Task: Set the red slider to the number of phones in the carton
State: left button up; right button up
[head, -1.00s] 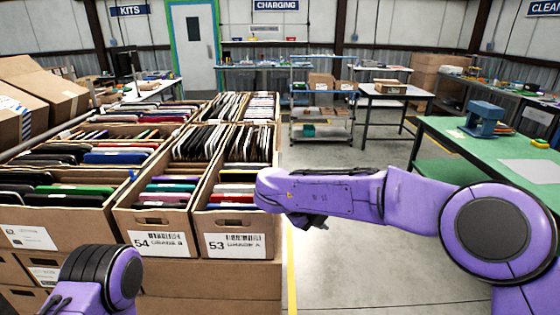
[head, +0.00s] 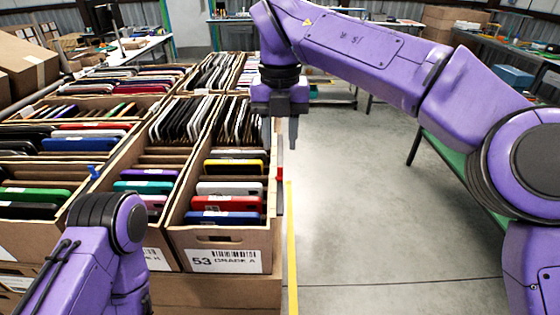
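The carton labelled 53 GRADE A (head: 218,238) stands at the front middle. Phones stand tilted in it: a blue one (head: 225,217), a red one (head: 225,203), a white one (head: 230,188), a yellow one (head: 233,167), and several dark ones (head: 238,122) packed behind. A small red piece (head: 280,174), which looks like the red slider, sits on a pale upright strip at the carton's right edge.
Neighbouring cartons full of phones fill the left side. A small blue piece (head: 94,172) is at the edge of a carton to the left. A yellow line (head: 292,250) runs along the floor, which is clear to the right. A green bench (head: 455,170) stands at the right.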

aim_at(280, 167)
jog(key=f, duration=0.7)
jog(key=shift+w, duration=0.4)
jog(key=shift+s, duration=0.3)
jog(key=shift+w, duration=0.15)
grip_shut()
jog(key=shift+d, duration=0.1)
